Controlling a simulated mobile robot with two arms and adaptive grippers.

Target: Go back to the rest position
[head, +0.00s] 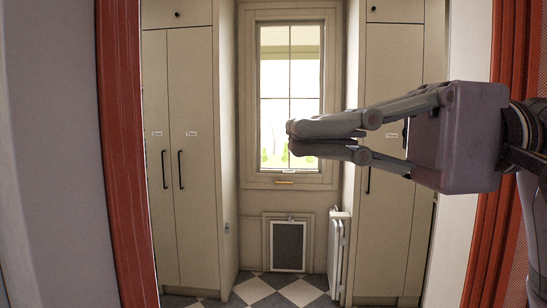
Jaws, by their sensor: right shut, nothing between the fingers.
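My right gripper (292,138) reaches in from the right edge of the head view, raised in front of the window and the right cabinet. Its two fingers lie together, one above the other, and point left. It is shut and nothing shows between the fingers. My left gripper is not in the view. No canister or shelf shows in this view.
A red door frame (122,150) stands at the left, with a red edge at the right behind my arm. Beyond are tall cream cabinets (190,220), a window (290,75), a low grey panel (289,246) and a clear checkered floor (275,290).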

